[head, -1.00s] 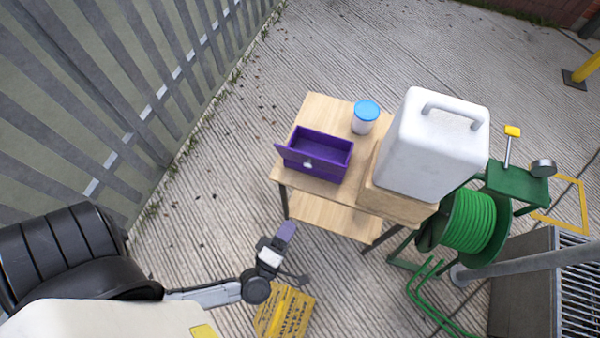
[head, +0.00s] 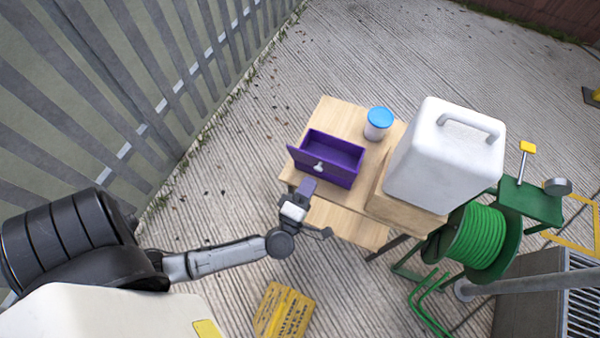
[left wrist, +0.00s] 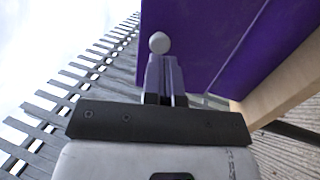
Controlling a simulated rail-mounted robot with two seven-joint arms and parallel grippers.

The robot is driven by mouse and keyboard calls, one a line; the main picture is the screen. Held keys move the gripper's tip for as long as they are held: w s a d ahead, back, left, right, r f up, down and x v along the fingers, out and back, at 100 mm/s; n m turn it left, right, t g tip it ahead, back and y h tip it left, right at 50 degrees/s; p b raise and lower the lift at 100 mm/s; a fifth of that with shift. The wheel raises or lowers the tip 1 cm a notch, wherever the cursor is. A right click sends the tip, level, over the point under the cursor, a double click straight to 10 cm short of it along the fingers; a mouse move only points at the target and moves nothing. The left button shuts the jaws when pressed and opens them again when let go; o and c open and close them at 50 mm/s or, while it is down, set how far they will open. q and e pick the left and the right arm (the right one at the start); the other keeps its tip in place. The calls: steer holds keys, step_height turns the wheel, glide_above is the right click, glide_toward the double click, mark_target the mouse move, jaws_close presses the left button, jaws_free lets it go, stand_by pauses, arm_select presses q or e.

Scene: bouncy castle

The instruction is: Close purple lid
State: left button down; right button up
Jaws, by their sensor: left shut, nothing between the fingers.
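A purple box (head: 340,172) stands on a wooden table (head: 322,112), its top open and its inside showing. Its purple lid (head: 306,158) is a panel at the left front edge, tilted outward, with a pale round knob (head: 319,167). My left gripper (head: 306,188) is shut and empty just in front of and below the box's front face. In the left wrist view, the gripper fingers (left wrist: 162,72) point toward the pale knob (left wrist: 159,43), with the purple surface (left wrist: 200,40) behind. I cannot tell whether the fingertips touch the knob. My right gripper is out of view.
A blue-lidded jar (head: 378,123) stands behind the box. A large white container (head: 446,160) on a wooden block (head: 395,205) is to the right. A green hose reel (head: 475,237) stands beside the table. A yellow sign (head: 284,311) lies below my arm. Open ground lies left of the table.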

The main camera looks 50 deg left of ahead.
mark_target(320, 168)
arm_select(q)
steer(key=shift+x, duration=1.1)
